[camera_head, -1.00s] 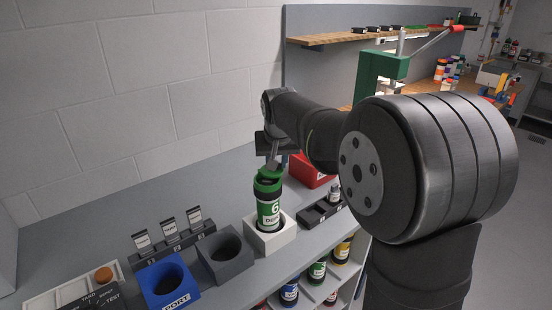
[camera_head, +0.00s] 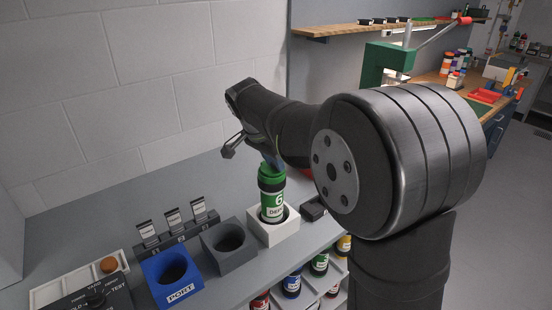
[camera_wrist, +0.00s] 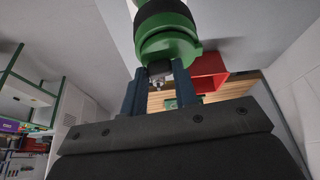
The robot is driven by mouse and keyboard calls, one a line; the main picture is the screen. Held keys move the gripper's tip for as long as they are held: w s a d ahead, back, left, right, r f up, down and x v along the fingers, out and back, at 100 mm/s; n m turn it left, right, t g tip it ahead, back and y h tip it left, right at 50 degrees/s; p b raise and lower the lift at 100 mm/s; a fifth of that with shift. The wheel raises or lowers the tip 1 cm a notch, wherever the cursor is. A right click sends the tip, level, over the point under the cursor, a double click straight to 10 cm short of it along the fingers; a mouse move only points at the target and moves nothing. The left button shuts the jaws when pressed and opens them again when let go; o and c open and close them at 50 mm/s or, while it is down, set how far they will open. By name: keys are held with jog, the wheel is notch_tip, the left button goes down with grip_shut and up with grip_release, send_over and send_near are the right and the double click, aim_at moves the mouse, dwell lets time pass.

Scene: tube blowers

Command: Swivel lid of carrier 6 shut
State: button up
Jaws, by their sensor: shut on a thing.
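Carrier 6 (camera_head: 272,199) is a green canister with black bands and a white label with a 6. It stands upright in the white block holder (camera_head: 266,232). The green lid (camera_wrist: 168,35) at its end fills the top middle of the wrist view. My gripper (camera_wrist: 158,78) is at this lid, with its two dark blue fingers closed on a small part at the lid's edge. In the head view my gripper (camera_head: 271,160) is at the carrier's top and partly hidden by my wrist. Whether the lid lies fully over the opening cannot be told.
The grey holder (camera_head: 244,259) and blue PORT holder (camera_head: 157,290) stand to the left, both empty. A rack with several tags (camera_head: 176,236) is behind them. A red box (camera_wrist: 207,72) stands close beyond the carrier. Coloured canisters (camera_head: 319,264) sit on the shelf below.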

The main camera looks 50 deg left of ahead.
jog(key=shift+s+m, duration=0.2)
jog(key=shift+m, duration=0.3)
jog(key=shift+h, duration=0.3)
jog(key=o, duration=1)
jog(key=v, duration=1.7)
jog(key=shift+r, duration=0.25)
jog(key=shift+f, duration=0.1)
